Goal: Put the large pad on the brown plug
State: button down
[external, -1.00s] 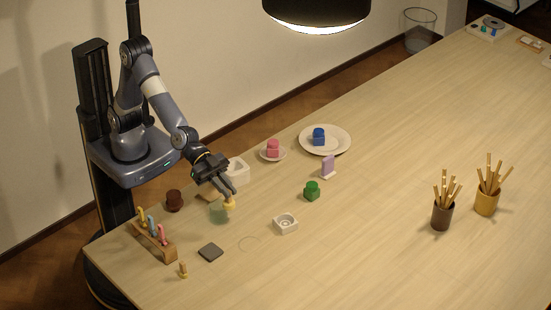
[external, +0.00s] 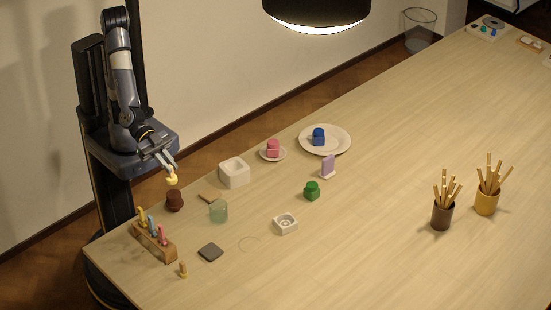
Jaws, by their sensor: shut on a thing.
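My gripper (external: 170,172) is shut on a small, rounded, pale yellow pad (external: 172,180), seemingly the large pad. It holds the pad in the air, just above the brown plug (external: 174,203) in the picture. A small gap shows between the pad and the plug's top. The dark brown plug stands upright on the table near its left edge, with a wider lower part and narrower top. The fingers partly hide the pad's upper side.
A pale green glass cup (external: 219,211), a white square block (external: 234,173) and a small wooden piece (external: 209,197) stand to the right. A wooden rack (external: 160,246) with coloured pegs and a dark grey square (external: 211,252) lie nearer.

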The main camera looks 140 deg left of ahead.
aim_at(169, 176)
jog(key=shift+f+b, duration=0.75)
jog(key=shift+f, duration=1.75)
jog(key=shift+f, duration=0.15)
jog(key=c, duration=1.5)
grip_release()
jog(key=shift+o, duration=0.2)
jog(key=shift+r, duration=0.2)
jog(key=shift+s+r, duration=0.15)
jog(key=shift+s, duration=0.1)
jog(key=p+v, duration=0.3)
jog(key=v, duration=0.8)
jog(key=shift+s+p, duration=0.2)
jog(key=shift+p, duration=0.1)
